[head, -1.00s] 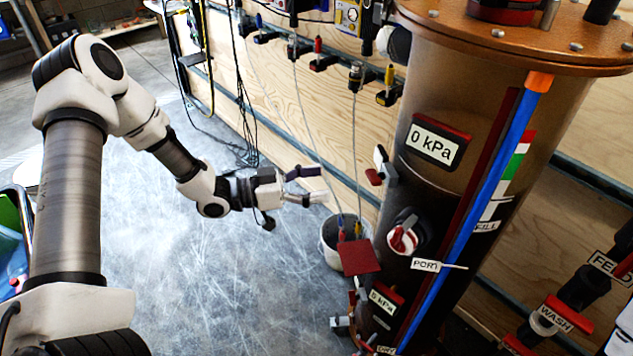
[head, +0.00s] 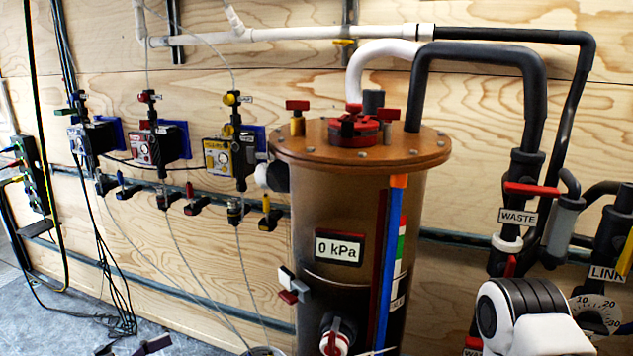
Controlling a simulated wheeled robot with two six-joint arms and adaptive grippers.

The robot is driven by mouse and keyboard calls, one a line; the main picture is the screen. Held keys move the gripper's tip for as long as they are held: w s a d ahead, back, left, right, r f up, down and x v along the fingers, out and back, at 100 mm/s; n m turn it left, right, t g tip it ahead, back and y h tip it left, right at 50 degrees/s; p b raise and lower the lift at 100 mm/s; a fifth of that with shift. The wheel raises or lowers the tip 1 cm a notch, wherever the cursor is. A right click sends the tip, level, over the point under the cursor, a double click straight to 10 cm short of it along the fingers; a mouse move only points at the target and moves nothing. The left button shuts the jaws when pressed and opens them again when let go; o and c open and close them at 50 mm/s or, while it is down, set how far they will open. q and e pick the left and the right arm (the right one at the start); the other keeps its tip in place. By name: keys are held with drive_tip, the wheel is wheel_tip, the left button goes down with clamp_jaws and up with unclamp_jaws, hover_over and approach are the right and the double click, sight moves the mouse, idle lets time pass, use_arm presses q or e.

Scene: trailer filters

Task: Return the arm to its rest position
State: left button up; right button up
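My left gripper (head: 128,347) shows only as two dark fingertips at the bottom left edge of the head view. There is a gap between them with nothing seen in it; the rest of that gripper and its arm are out of the picture. A white and black joint of my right arm (head: 528,315) shows at the bottom right, in front of the piping. My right gripper is not in view.
A brown cylindrical vessel (head: 345,205) with a "0 kPa" display (head: 338,249) stands in the middle. Several valve units (head: 157,146) line the plywood wall at left. Black pipes (head: 530,90) and a WASTE valve (head: 517,217) are at right. Cables (head: 100,250) hang at far left.

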use_arm(q)
drive_tip(key=s+d+f+n+g+y+p, duration=0.4)
drive_tip(key=s+d+f+g+y+p, duration=0.15)
drive_tip(key=s+d+f, duration=0.7)
drive_tip(key=s+a+f+n+g+y, duration=0.2)
drive_tip(key=s+a+f+g+y, duration=0.1)
drive_tip(key=s, duration=0.4)
drive_tip(key=s+a+f+n+g+y+p, duration=0.1)
drive_tip(key=s+a+f+n+g+y, duration=0.2)
drive_tip(key=s+a, duration=0.4)
drive_tip(key=shift+s+a+f+y, duration=0.4)
drive_tip(key=shift+s+f+y, duration=0.35)
drive_tip(key=shift+y, duration=0.4)
drive_tip(key=shift+w, duration=0.1)
